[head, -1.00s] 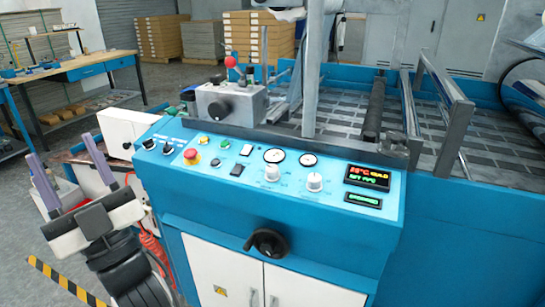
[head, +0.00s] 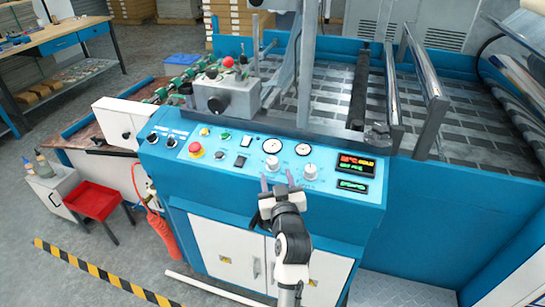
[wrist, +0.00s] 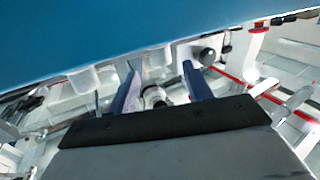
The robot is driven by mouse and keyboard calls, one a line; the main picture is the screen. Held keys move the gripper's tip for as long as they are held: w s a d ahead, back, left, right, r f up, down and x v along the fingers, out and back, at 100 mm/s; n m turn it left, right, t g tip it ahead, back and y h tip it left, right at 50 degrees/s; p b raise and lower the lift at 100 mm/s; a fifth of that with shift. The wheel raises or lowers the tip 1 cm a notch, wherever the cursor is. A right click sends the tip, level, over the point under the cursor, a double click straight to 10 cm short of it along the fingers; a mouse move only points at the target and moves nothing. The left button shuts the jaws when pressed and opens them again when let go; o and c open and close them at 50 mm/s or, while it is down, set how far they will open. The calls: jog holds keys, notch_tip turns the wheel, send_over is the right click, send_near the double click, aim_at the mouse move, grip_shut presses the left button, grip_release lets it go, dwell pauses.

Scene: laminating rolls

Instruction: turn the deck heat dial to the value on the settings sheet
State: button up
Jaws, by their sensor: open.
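The blue control panel (head: 225,170) has two white dials on its right half, a left dial (head: 273,163) and a right dial (head: 311,171). Their labels are too small to read, so I cannot tell which is deck heat. A settings sheet cannot be made out. My gripper (head: 277,181) is open and empty, at the panel's front edge just below the left dial. In the wrist view my gripper (wrist: 160,70) shows its two fingers apart, with nothing clearly between them and a blue surface (wrist: 130,30) close ahead.
Two round gauges (head: 272,146) sit above the dials. A lit display (head: 356,164) is to the right, its digits blurred. A red emergency button (head: 196,150) is at the left. White cabinet doors (head: 225,248) are below.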

aim_at(273, 166)
jog(key=w, duration=0.2)
jog(key=w+p, duration=0.1)
jog(key=w, duration=0.1)
jog(key=w+a+p, duration=0.1)
jog(key=w, duration=0.2)
jog(key=shift+a, duration=0.1)
jog(key=c, duration=0.9)
jog(key=shift+c, duration=0.2)
